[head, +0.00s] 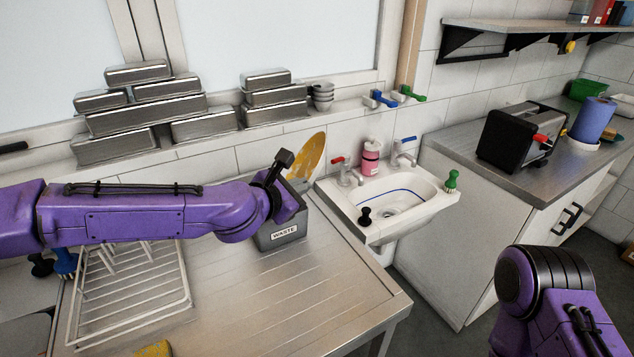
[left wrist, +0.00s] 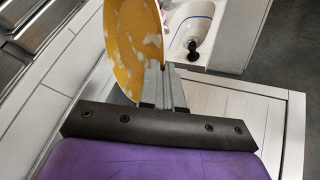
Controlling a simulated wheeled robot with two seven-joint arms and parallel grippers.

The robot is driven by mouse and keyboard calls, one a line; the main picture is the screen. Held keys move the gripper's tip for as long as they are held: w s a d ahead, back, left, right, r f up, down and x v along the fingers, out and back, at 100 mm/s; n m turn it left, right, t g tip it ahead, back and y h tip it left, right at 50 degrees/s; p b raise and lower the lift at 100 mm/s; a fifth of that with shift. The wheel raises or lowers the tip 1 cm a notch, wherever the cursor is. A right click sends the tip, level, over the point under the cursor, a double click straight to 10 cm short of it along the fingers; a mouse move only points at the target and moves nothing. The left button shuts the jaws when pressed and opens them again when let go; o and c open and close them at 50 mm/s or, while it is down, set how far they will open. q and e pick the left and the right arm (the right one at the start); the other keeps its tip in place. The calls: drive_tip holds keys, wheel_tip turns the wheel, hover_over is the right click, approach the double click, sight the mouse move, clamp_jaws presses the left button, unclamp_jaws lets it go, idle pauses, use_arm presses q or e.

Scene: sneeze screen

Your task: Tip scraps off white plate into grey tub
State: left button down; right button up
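The white plate (head: 308,153) is tilted up nearly on edge above the grey tub, its face mostly covered in yellow with white patches showing. It also shows in the left wrist view (left wrist: 135,42). My left gripper (left wrist: 160,72) is shut on the plate's edge; in the head view its fingers are largely hidden behind my wrist. The grey tub (head: 270,238), labelled WASTE, stands on the metal drainer below; my left arm covers part of it, and its inside is hidden. My right gripper is out of view; only part of my right arm shows at lower right.
A white sink (head: 430,208) with taps and a pink soap bottle (head: 371,160) is right of the tub. A wire rack (head: 95,310) stands front left on the drainer (head: 300,310). Stacked metal pans (head: 150,110) line the back ledge. The drainer's front is mostly bare.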

use_arm(q)
drive_tip(key=shift+w+d+m+g+y+p, duration=0.15)
drive_tip(key=shift+d+m+g+y+p, duration=0.5)
drive_tip(key=shift+p, duration=2.3)
